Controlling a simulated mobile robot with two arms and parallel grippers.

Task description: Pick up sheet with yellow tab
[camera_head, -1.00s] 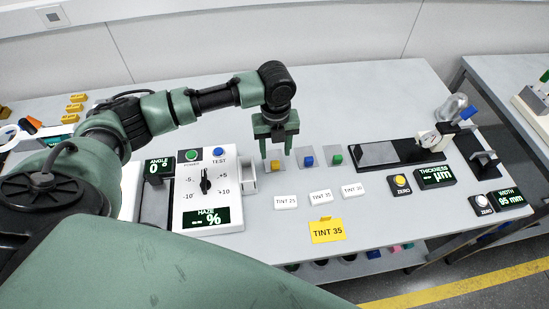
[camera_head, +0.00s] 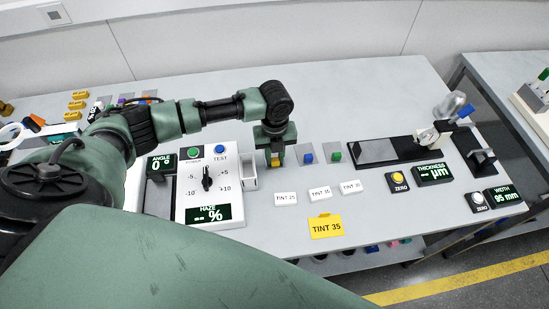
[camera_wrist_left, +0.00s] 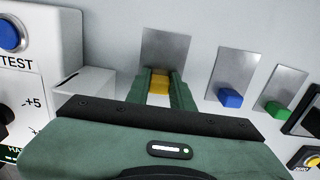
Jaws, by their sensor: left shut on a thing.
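My left gripper (camera_head: 275,154) is shut on the yellow tab (camera_wrist_left: 160,84) of a thin grey sheet (camera_wrist_left: 166,49). In the left wrist view the two green fingers press the tab from both sides, and the sheet reaches out beyond them. In the head view the gripper points down and hides most of this sheet. Whether the sheet touches the table cannot be told. A sheet with a blue tab (camera_head: 308,158) and a sheet with a green tab (camera_head: 336,156) lie to the right. My right gripper is not in view.
The haze meter (camera_head: 208,185) stands left of the gripper, with a small open holder (camera_head: 250,172) on its side. White tint labels (camera_head: 320,194) and a yellow TINT 35 card (camera_head: 326,228) lie in front. The thickness gauge (camera_head: 405,149) stands to the right.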

